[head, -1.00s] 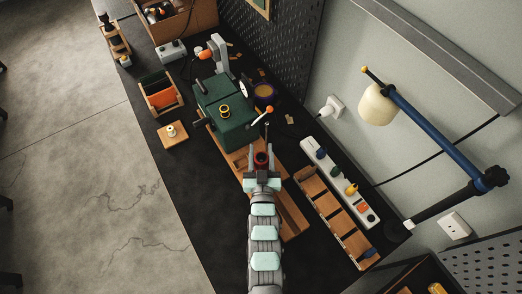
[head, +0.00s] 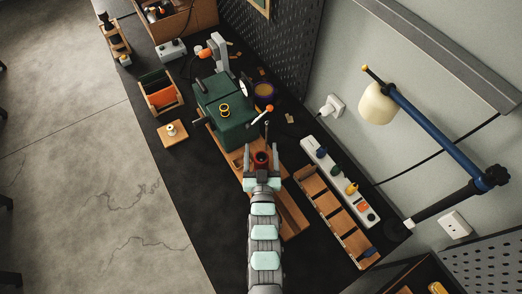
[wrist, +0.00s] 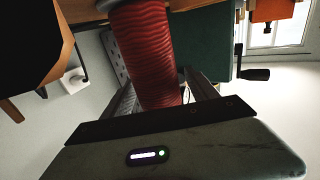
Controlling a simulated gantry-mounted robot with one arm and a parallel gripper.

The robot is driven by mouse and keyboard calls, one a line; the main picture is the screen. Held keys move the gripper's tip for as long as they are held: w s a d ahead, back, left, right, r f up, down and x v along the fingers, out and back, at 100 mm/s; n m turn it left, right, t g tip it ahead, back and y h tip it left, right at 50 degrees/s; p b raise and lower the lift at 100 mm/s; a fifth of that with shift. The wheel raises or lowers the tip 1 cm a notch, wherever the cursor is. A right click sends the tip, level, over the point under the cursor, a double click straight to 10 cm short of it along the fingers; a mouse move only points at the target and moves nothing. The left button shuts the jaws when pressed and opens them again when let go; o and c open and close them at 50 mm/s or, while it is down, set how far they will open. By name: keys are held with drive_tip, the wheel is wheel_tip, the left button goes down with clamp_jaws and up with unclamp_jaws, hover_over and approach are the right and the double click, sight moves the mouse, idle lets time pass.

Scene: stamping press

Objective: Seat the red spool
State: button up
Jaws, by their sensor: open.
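The red spool (head: 261,157) stands between the two fingers of my gripper (head: 262,158) in the head view, at the near side of the green press (head: 232,132). My gripper is open, with a finger on either side of the spool. In the wrist view the spool (wrist: 143,60) is large and close, with ridged red winding and a pale rim at its top in the picture. Its lower end in the picture is hidden behind my gripper body. I cannot tell what the spool rests on or whether it is fully seated.
The press stands on a wooden base (head: 292,218). A lever with an orange knob (head: 269,109) rises close to the spool. A divided wooden tray (head: 334,215) and a white power strip (head: 341,182) lie at right.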

drive_tip(key=s, duration=0.5)
drive_tip(key=s+b, duration=0.1)
drive_tip(key=s, duration=0.4)
drive_tip(key=shift+d+f, duration=0.15)
drive_tip(key=shift+s, duration=0.4)
